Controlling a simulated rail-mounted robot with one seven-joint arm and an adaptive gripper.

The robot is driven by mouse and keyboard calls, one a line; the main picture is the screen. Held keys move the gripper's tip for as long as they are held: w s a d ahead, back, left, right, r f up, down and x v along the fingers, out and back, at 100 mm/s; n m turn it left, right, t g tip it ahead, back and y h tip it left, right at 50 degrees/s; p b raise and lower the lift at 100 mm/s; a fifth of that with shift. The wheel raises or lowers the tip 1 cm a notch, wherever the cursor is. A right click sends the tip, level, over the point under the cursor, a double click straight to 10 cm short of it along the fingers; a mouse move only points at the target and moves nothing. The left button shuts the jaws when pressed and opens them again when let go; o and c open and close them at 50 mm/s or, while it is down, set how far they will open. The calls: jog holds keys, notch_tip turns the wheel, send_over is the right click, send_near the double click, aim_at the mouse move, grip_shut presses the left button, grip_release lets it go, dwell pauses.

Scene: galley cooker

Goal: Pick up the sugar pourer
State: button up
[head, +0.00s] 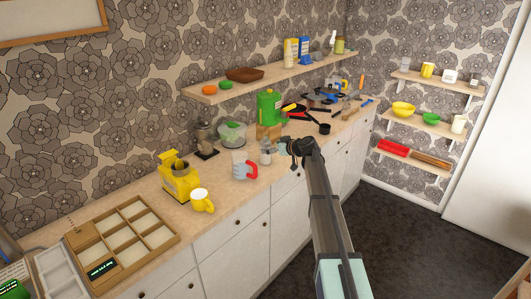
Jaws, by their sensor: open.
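A small pale jar with a greyish top (265,153), which looks like the sugar pourer, stands upright on the wooden counter (225,190) near its front edge. My gripper (281,148) is just to its right, pointing left towards it at about the height of its upper part. The jaws are open and very small in this view. I cannot tell whether a finger touches the jar or how far apart they are in depth.
A clear container with a red handle (245,168) stands just left of the jar. A wooden block (268,132) and green canister (269,107) are behind. Dark pans (318,103) crowd the far counter.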

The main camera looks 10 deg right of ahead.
aim_at(265, 146)
jog(key=p+x, duration=0.2)
jog(key=x, duration=0.2)
jog(key=shift+w+d, duration=0.2)
jog(key=shift+w+a+f+p, duration=0.3)
jog(key=shift+w+p, duration=0.05)
jog(key=shift+p, duration=0.05)
jog(key=c, duration=1.5)
